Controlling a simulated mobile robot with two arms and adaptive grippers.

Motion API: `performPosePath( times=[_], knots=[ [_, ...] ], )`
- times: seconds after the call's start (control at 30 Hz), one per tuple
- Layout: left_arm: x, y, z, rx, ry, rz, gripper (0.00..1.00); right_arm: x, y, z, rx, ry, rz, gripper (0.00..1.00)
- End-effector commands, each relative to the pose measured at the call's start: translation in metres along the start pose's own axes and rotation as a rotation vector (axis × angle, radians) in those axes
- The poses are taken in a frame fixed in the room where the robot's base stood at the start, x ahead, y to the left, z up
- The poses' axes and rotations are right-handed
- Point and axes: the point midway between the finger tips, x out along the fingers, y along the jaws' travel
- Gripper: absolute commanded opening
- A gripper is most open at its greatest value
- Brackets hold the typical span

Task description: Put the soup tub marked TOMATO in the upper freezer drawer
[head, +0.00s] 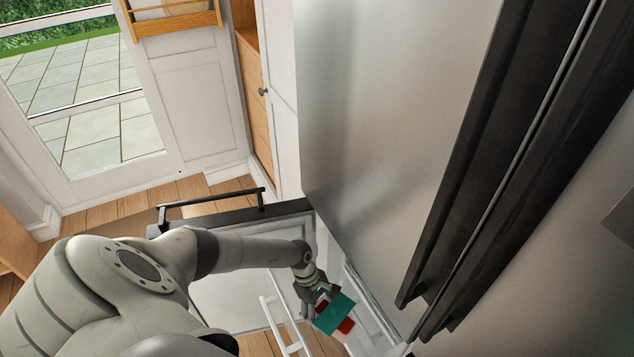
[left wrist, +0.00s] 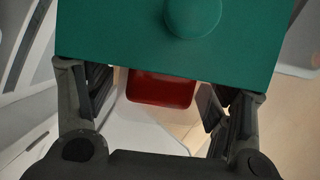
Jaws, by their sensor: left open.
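A green square lid-like panel (head: 335,314) with a round knob (left wrist: 192,14) lies just past my left gripper (head: 318,290). A red piece (head: 346,326) shows beneath it, and as a red rounded block in the left wrist view (left wrist: 160,88). They look like one lidded tub, but no marking is readable. My left gripper is open, its fingers (left wrist: 160,105) spread on either side of the red part, with the tips partly hidden by the green panel. A pulled-out drawer with a dark handle bar (head: 212,198) is below the steel fridge (head: 390,110). My right gripper is not in view.
White rails (head: 284,325) stand beside the gripper, close to the drawer's white inside (head: 225,295). The tall fridge front with long dark handles fills the right. A white cabinet and glazed door are at the back left, with some bare wooden floor.

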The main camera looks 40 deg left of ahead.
Motion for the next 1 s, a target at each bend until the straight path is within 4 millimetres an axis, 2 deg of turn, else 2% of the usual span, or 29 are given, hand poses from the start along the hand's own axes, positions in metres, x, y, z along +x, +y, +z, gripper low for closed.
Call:
performPosePath(
  times=[0.3, 0.5, 0.7, 1.0],
  knots=[
    [-0.067, 0.001, -0.002, 0.002, 0.005, 0.003, 0.75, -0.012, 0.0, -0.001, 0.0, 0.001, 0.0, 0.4],
    [-0.1, 0.001, -0.001, 0.001, 0.003, 0.002, 0.75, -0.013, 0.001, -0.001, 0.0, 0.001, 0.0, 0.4],
    [-0.113, 0.001, -0.001, 0.0, 0.003, 0.0, 0.75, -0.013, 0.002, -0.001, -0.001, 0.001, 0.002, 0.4],
    [-0.114, 0.001, -0.001, 0.0, 0.003, 0.0, 0.75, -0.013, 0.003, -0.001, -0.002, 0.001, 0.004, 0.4]
  ],
)
